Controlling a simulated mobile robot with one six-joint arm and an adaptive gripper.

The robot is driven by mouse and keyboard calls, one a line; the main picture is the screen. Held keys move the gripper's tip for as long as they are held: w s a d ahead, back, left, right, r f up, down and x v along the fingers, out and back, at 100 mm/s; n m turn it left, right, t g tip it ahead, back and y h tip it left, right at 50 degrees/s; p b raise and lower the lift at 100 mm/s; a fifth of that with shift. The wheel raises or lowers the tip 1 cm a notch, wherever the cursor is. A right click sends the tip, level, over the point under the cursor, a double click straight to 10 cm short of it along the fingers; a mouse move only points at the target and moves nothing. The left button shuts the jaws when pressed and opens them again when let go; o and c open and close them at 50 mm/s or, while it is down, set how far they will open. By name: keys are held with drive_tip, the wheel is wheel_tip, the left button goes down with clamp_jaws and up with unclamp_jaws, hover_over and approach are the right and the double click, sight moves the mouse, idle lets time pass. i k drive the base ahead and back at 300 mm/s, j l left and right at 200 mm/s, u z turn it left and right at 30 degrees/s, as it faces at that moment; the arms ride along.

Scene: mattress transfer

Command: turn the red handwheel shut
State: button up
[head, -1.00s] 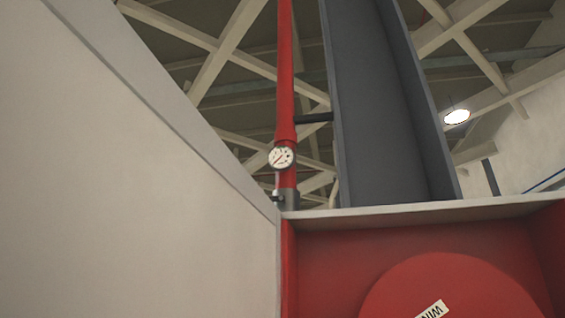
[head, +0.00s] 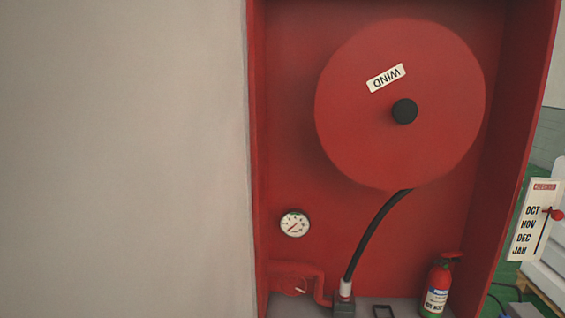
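Low in the left corner of a red cabinet, a small round red part (head: 290,284) sits among red pipework (head: 318,275). It may be the handwheel, but it is small and red on red, so I cannot be sure or tell how far it is turned. A black hose (head: 372,238) runs from the large red reel disc (head: 345,120) down to a fitting (head: 345,298) beside this pipework. A round white gauge (head: 294,223) is on the back wall above it. My gripper is not in view.
The cabinet's right side wall (head: 520,110) stands out toward me. A red extinguisher (head: 437,290) is at its lower right. A pale flat panel (head: 120,160) fills the left. A month card (head: 533,220) with a red knob is outside, right. The reel has a black hub (head: 404,111).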

sight(292, 281)
drive_tip(key=i+l+u, duration=0.4)
drive_tip(key=l, duration=0.25)
drive_tip(key=i+l+u, duration=0.2)
drive_tip(key=l, duration=0.2)
